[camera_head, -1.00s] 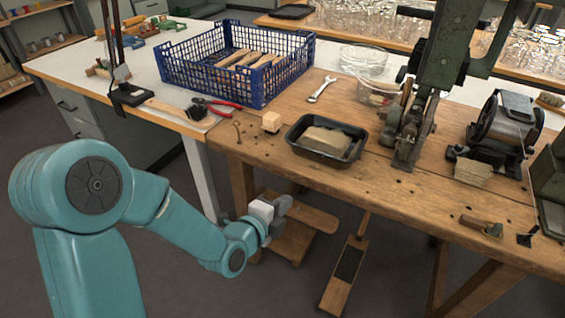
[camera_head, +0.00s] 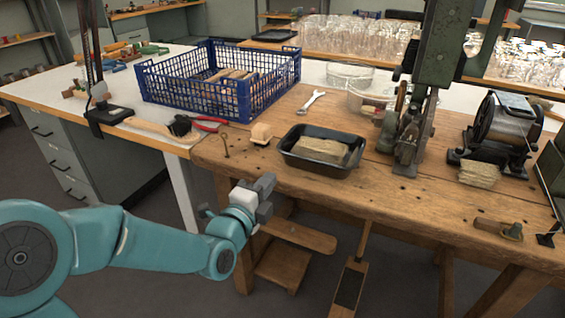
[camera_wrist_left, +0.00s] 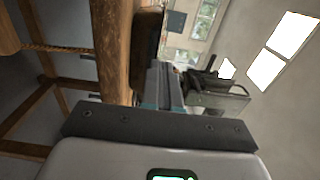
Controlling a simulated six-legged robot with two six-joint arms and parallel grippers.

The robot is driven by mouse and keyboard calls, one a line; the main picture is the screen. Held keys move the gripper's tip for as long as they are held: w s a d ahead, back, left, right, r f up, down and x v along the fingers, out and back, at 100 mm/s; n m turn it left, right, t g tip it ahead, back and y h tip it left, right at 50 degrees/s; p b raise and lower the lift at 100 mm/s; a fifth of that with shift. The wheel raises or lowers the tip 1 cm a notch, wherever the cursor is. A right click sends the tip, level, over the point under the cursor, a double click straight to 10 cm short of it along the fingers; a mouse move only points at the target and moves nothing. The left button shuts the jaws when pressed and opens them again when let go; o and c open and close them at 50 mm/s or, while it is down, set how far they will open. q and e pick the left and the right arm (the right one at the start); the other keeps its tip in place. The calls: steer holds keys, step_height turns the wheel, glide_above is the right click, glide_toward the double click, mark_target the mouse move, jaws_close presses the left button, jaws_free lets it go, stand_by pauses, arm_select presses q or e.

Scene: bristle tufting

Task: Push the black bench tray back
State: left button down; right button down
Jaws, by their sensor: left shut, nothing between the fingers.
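The black bench tray (camera_head: 312,167) lies on the wooden bench near its front edge, in the head view. A tan fibrous bundle (camera_head: 322,148) lies in it. My left gripper (camera_head: 267,192) is shut and empty. It is in front of the bench's front edge, to the left of the tray and lower in the picture, apart from it. In the left wrist view the shut fingers (camera_wrist_left: 165,85) point along the bench edge (camera_wrist_left: 112,50), which runs upright there. A dark shape beside that edge looks like the tray (camera_wrist_left: 148,42). My right gripper is not in view.
A clear bowl (camera_head: 368,100) and a green press (camera_head: 415,130) stand behind and to the right. A blue crate (camera_head: 190,100) is at the back left.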

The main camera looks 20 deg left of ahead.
mark_target(289, 155)
arm_select(q)
steer(key=w, duration=0.9)
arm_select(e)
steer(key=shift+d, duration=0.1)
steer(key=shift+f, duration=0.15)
